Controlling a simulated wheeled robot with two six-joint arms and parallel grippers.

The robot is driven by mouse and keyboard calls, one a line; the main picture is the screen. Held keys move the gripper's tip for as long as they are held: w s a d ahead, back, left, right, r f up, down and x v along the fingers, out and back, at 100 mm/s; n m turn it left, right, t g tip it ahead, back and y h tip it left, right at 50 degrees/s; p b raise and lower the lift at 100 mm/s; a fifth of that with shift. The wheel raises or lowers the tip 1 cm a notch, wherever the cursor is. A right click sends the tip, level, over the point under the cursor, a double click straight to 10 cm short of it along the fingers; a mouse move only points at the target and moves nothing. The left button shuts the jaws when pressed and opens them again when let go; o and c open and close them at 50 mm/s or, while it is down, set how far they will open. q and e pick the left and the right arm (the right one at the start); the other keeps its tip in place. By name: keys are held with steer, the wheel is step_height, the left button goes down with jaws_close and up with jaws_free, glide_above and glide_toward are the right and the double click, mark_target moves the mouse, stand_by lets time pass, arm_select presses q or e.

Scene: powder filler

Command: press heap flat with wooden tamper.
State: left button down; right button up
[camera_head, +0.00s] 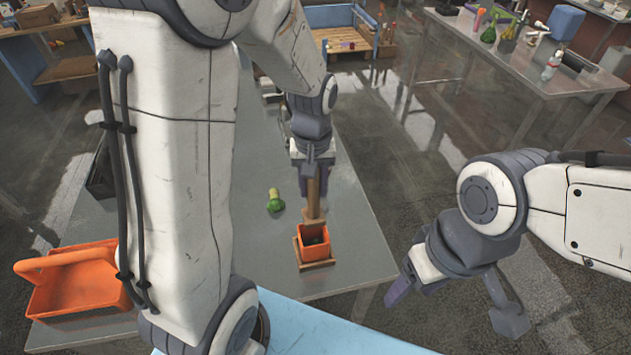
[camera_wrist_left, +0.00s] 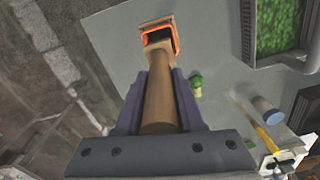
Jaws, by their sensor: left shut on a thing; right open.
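My left gripper (camera_head: 314,180) is shut on the wooden tamper (camera_head: 313,205), which hangs head down over an orange square container (camera_head: 312,238). The left wrist view shows the tamper's brown handle (camera_wrist_left: 160,98) between the jaws (camera_wrist_left: 158,92), with its head over the orange container (camera_wrist_left: 172,29). The tamper covers part of the opening, and the dark inside shows only partly. I cannot tell whether the tamper touches the heap. The container stands on a wooden base (camera_head: 330,261) on the grey table. My right gripper (camera_head: 452,298) is open and empty, off the table's right side.
A green and yellow object (camera_head: 275,200) lies left of the container; it also shows in the left wrist view (camera_wrist_left: 197,84). An orange basket (camera_head: 80,290) stands at the table's front left. The table to the container's right is clear. Another bench (camera_head: 500,60) stands at the back right.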

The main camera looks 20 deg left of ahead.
mark_target(313, 205)
arm_select(q)
steer(key=shift+s, duration=0.1)
steer(key=shift+f+b, duration=2.1)
steer(key=shift+f, duration=1.05)
step_height(313, 205, down, 10)
steer(key=b, duration=0.7)
steer(key=shift+r, duration=0.4)
